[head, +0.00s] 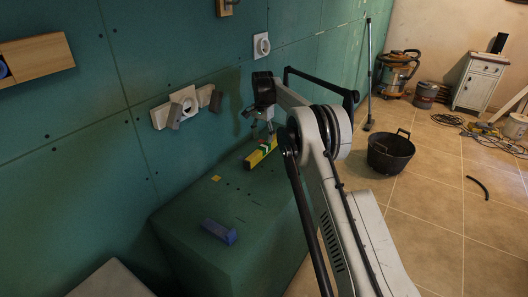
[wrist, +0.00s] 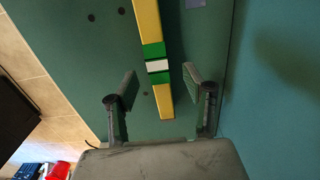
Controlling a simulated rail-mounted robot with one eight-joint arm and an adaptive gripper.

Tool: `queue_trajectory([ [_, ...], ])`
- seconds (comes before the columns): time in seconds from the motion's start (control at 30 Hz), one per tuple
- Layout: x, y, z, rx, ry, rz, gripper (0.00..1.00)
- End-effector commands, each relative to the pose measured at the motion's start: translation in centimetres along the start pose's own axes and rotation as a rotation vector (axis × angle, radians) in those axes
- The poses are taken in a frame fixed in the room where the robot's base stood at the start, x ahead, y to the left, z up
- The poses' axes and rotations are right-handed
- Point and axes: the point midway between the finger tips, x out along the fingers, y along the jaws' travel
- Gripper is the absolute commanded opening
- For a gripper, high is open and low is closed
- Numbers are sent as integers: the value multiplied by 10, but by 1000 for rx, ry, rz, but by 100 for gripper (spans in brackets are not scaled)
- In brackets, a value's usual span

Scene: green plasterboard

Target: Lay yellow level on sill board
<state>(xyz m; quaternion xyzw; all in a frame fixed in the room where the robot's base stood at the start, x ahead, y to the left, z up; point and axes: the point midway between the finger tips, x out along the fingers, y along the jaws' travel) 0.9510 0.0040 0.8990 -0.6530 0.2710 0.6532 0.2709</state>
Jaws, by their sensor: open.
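The yellow level (head: 256,158) lies on the green ledge (head: 190,215) beside the wall, below my gripper (head: 268,132). In the wrist view the level (wrist: 148,25) is a yellow bar with green and white bands. It runs from the top edge down to between the fingers of my gripper (wrist: 159,80). The fingers are spread, one on each side of the level, with gaps showing on both sides. I cannot tell how far above the ledge they are. No separate sill board is clear to me; the green ledge top may be it.
A blue block (head: 218,232) and a small yellow piece (head: 216,178) lie on the ledge. Pale and grey fittings (head: 185,105) project from the wall behind. A wooden box (head: 35,55) hangs at upper left. A black bucket (head: 391,152) stands on the floor at right.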

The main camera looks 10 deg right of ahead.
Motion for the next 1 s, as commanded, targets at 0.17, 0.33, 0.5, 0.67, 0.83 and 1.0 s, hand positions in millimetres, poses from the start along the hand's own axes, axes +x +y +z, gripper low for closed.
queue_trajectory([
  [0.17, 7, 0, 0, 0, 0, 0, 46],
  [0.33, 23, 3, -2, 0, 0, 0, 46],
  [0.5, 47, 5, -3, 0, 0, 0, 46],
  [0.67, 57, 5, -2, 0, 0, 0, 46],
  [0.83, 57, 5, -2, 0, 0, 0, 45],
  [1.0, 57, 5, -2, 0, 0, 0, 22],
])
